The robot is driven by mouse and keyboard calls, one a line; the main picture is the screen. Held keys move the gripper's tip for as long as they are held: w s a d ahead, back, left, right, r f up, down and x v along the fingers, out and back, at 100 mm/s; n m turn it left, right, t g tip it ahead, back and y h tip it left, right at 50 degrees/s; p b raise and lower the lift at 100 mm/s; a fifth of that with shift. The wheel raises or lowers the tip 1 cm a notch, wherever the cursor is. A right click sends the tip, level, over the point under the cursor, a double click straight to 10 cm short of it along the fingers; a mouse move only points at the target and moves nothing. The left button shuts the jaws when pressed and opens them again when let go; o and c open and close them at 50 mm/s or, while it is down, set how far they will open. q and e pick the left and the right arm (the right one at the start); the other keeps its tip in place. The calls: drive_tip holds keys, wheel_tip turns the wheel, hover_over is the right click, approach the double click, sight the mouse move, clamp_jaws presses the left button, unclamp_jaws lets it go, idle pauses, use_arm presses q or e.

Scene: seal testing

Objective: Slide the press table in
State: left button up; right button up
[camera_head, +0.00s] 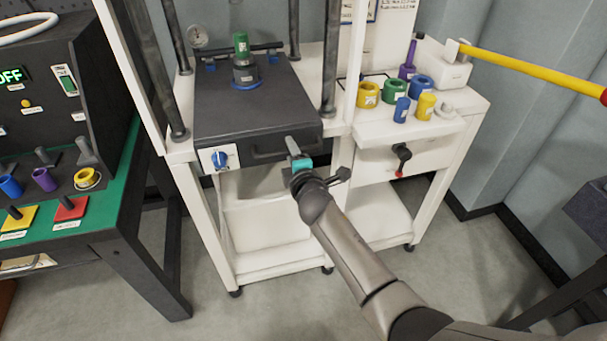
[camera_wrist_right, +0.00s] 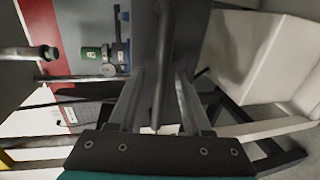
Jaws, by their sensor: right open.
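The press table (camera_head: 230,115) is a dark grey slab in the white press frame in the head view, with a bar handle (camera_head: 265,153) along its front. A green-topped dark part (camera_head: 242,65) with a blue ring at its base stands on it. My right gripper (camera_head: 292,148) is at the right part of the handle. In the right wrist view the open fingers (camera_wrist_right: 160,88) lie on either side of the dark handle bar (camera_wrist_right: 163,50). Whether they touch it I cannot tell. My left gripper is not in view.
A blue knob (camera_head: 221,159) is on the press front at left. The right-hand shelf (camera_head: 430,130) bears several coloured rings and cylinders, with a black crank (camera_head: 400,155) below. A yellow lever (camera_head: 535,72) reaches out to the right. A green-topped bench (camera_head: 85,215) stands at left.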

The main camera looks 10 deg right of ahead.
drive_tip(key=p+v, duration=0.3)
drive_tip(key=v, duration=1)
drive_tip(key=shift+s, duration=0.4)
drive_tip(key=shift+r, duration=0.1)
idle(1.5)
